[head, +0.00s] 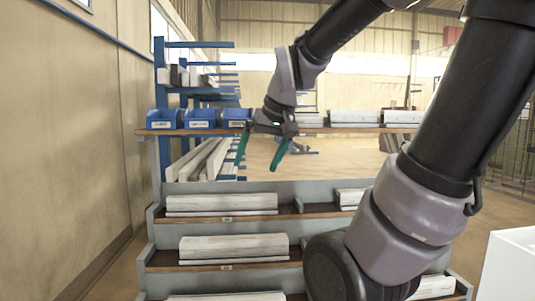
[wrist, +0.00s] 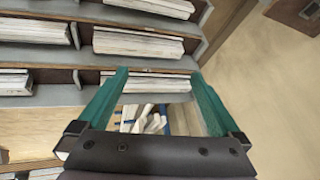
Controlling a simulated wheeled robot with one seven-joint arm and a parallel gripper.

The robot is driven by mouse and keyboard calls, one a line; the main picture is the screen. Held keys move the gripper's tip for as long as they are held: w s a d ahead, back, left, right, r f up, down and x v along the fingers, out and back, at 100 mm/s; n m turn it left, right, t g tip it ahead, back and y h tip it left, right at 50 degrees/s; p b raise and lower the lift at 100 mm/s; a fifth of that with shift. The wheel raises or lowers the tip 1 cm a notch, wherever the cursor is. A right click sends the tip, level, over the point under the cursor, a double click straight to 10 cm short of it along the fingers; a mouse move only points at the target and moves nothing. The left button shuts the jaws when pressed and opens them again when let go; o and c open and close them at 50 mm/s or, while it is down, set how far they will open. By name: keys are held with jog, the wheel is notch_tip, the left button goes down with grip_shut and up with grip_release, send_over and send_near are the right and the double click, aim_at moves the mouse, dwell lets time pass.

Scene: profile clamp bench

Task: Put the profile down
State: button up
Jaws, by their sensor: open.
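My gripper (head: 257,166) has two green fingers spread wide, with nothing between them. In the head view it hangs above the upper left compartment of the stepped rack. Grey-white profiles lie lengthwise in the rack. One profile (head: 222,203) lies in the upper left compartment and another (head: 235,246) in the compartment below it. In the wrist view my gripper (wrist: 159,74) is also open. A profile (wrist: 152,84) shows in line with the gap between its fingertips, lying on the rack beyond them. I cannot tell which profile the task means.
The stepped rack (head: 325,227) has dividers and raised edges between compartments. Blue bins (head: 200,118) stand on its top shelf at left. More profiles (head: 354,117) lie on that shelf at right. A blue storage rack (head: 162,80) stands behind. Open floor (wrist: 262,100) shows beside the rack.

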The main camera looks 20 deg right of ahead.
jog(key=s+m, duration=0.1)
jog(key=s+r+t, duration=0.1)
jog(key=s, duration=0.1)
jog(key=s+r+m, duration=0.1)
jog(key=s, duration=0.1)
jog(key=shift+s+d+m, duration=0.1)
jog(key=shift+s+m, duration=0.05)
jog(key=shift+m, duration=0.15)
